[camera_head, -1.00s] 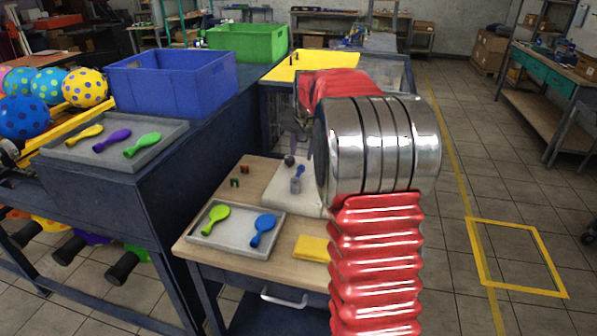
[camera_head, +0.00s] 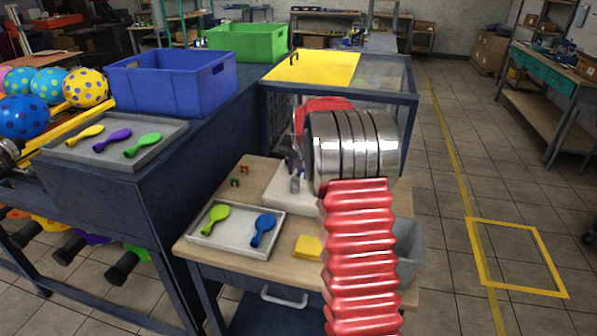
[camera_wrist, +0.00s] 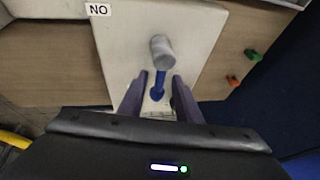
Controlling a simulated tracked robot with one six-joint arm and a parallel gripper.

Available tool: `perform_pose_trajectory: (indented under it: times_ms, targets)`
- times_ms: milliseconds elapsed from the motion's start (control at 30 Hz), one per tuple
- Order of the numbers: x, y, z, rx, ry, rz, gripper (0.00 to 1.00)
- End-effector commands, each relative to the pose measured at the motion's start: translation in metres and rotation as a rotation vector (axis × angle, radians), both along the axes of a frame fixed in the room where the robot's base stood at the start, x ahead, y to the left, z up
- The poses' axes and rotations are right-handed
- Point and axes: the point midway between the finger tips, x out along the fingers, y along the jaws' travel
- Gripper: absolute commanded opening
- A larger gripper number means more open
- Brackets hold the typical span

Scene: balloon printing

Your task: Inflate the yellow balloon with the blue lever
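The uninflated yellow balloon (camera_head: 85,131) lies at the left of the grey tray on the dark bench, beside a purple and a green one. The blue lever (camera_wrist: 157,88) sticks out below a grey cylindrical nozzle (camera_wrist: 163,50) on a white base plate (camera_wrist: 118,45) in the wrist view. My gripper (camera_wrist: 161,77) is open, with one finger on each side of the lever; I cannot tell whether either touches it. In the head view my gripper (camera_head: 294,166) is over the white base, and it and my arm hide most of the nozzle and lever.
A small tray (camera_head: 228,248) on the wooden table holds a lime and a blue balloon. A yellow cloth (camera_head: 307,247) and small red and green pieces (camera_head: 236,183) lie nearby. A blue crate (camera_head: 180,84), a green crate (camera_head: 245,42) and a yellow-topped frame (camera_head: 330,68) stand behind.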

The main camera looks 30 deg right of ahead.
Motion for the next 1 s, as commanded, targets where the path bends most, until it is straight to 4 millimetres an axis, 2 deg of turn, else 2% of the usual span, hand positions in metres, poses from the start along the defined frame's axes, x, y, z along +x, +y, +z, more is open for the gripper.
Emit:
perform_pose_trajectory:
  times_ms: [167,600,1000]
  targets:
    - [-0.0001,-0.0002,0.0002,0.000,0.000,0.000,0.31]
    - [-0.0005,-0.0006,0.0003,0.000,0.001,-0.001,0.00]
    - [-0.0007,-0.0009,0.0003,0.000,0.001,-0.001,0.00]
